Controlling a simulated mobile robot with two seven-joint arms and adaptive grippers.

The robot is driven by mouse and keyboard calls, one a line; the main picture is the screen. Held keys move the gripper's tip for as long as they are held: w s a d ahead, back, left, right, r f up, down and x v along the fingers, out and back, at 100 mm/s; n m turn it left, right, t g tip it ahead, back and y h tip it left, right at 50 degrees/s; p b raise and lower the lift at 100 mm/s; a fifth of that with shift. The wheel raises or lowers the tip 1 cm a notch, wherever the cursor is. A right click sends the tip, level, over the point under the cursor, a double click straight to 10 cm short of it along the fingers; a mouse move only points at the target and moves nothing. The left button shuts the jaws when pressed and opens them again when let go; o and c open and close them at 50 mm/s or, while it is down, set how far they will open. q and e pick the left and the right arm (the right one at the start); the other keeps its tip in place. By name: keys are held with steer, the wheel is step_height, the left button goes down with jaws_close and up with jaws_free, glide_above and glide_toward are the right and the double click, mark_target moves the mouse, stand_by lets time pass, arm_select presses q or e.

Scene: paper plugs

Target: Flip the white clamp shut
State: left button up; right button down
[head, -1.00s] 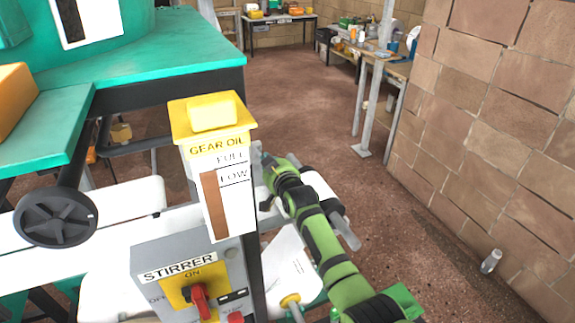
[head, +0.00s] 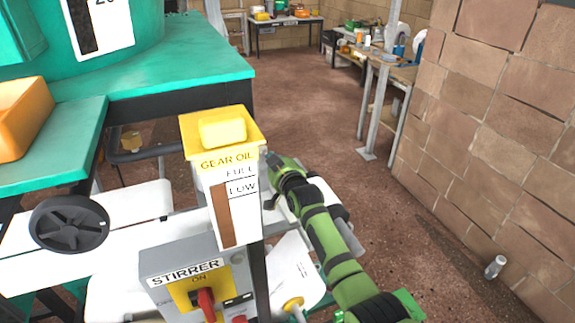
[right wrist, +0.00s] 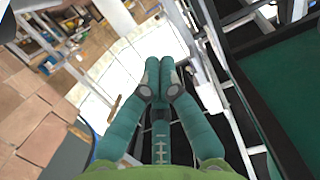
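I cannot make out the white clamp in either view. My right arm comes up from the bottom right of the head view as a green arm. Its gripper (head: 268,158) is at the far end, close beside the right edge of the gear oil box, and its tips are too small to read there. In the right wrist view the two teal fingers (right wrist: 160,68) are pressed together, with nothing visible between them. My left gripper is not in view.
The yellow-topped gear oil box (head: 222,165) stands above a grey stirrer switch box (head: 165,262). A black handwheel (head: 69,224) and teal machine top (head: 180,65) are at left. A brick wall (head: 490,120) bounds the right. Brown floor (head: 300,100) lies open between.

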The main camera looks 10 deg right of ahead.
arm_select(q)
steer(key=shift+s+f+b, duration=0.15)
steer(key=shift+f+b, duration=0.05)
steer(key=shift+b, duration=0.6)
arm_select(e)
steer(key=r+v, duration=0.2)
steer(key=v, duration=0.8)
steer(key=shift+r, duration=0.15)
